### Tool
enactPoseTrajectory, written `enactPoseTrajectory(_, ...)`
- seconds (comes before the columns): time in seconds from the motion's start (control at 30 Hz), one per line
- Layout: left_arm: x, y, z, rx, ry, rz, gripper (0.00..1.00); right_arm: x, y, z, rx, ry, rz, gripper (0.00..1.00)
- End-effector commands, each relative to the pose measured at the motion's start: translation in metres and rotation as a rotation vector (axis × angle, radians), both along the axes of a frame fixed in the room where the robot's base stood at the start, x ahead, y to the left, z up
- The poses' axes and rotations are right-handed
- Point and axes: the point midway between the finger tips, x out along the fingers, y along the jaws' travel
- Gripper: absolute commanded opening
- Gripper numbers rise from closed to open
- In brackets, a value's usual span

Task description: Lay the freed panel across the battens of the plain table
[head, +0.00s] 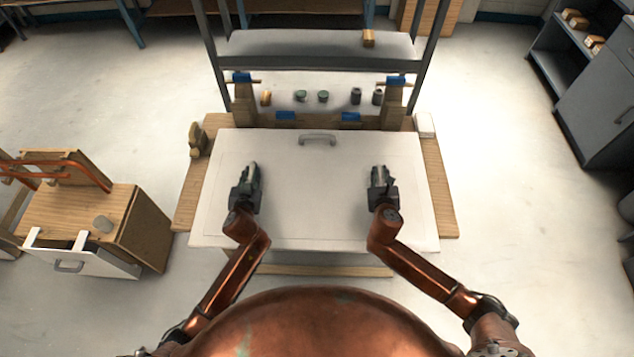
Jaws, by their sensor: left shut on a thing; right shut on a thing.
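The large white panel (315,200) has a grey handle (317,137) at its far edge. My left gripper (250,170) is shut at the left part of the panel. My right gripper (379,172) is shut at the right part, level with the left. The grippers hide the exact points of grip. The panel covers any battens, and I cannot tell whether it rests on them or hangs just above.
Behind the panel stands a grey rack (320,62) with blue clamps and several small fittings. A tan object (197,139) and a white block (424,125) sit by the panel's far corners. A wooden cabinet (150,230) with copper pipe stands left; grey shelving (565,65) stands right.

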Motion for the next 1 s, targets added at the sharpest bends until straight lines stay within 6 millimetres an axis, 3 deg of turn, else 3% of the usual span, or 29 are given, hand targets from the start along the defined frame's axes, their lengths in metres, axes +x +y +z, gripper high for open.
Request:
enactPoseTrajectory(0.57,0.001,0.0,0.007,0.001,-0.006,0.001,0.0,0.001,-0.001,0.008,-0.001,-0.006,-0.002,0.0)
enactPoseTrajectory(1.0,0.001,0.001,0.051,0.001,-0.022,0.0,0.0,0.001,-0.001,0.051,-0.002,-0.021,-0.002,0.0)
